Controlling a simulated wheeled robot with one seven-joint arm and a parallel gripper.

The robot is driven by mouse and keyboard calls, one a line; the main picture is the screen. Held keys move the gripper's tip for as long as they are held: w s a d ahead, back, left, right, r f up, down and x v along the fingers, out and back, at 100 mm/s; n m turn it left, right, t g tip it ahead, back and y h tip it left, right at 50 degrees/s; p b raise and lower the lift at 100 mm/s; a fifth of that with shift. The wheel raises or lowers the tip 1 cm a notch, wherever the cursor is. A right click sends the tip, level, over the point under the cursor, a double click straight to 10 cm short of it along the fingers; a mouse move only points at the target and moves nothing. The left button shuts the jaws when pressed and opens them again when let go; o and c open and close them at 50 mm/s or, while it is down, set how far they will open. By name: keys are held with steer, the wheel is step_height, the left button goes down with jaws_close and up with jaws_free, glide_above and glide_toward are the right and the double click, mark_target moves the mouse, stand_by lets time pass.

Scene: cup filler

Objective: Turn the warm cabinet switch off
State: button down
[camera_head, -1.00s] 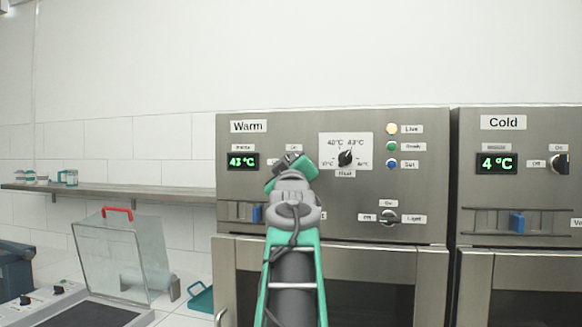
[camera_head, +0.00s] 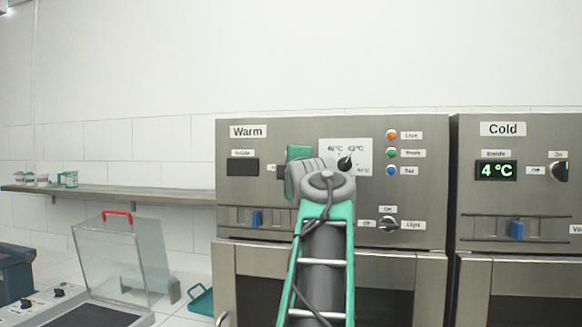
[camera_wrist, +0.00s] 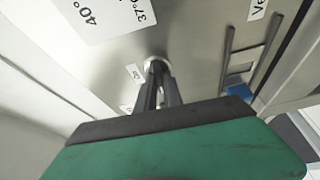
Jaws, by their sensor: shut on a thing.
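The warm cabinet (camera_head: 232,190) stands left of centre in the head view, its front panel facing me. Its display (camera_head: 243,167) is dark. My gripper (camera_head: 297,170) is against the panel, right of the display, and covers the switch there. In the wrist view, my gripper's dark fingers (camera_wrist: 158,84) are shut on the warm cabinet switch (camera_wrist: 155,64), a small round knob on the panel. Its exact angle is mostly hidden by the fingers. The lamp by the Live label (camera_head: 391,135) is orange.
The temperature dial (camera_head: 345,163) is close to my gripper's right. The Light switch (camera_head: 389,224) and a blue slider (camera_head: 257,218) are lower on the panel. The cold cabinet (camera_head: 540,200) stands right, display lit at 4 °C.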

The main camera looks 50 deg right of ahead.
steer(key=shift+r+n, duration=0.1)
steer(key=shift+n, duration=0.4)
steer(key=c, duration=1.5)
jaws_free()
steer(key=b+v, duration=0.2)
steer(key=v, duration=0.5)
steer(key=shift+s+a, duration=0.2)
steer(key=shift+a, duration=0.1)
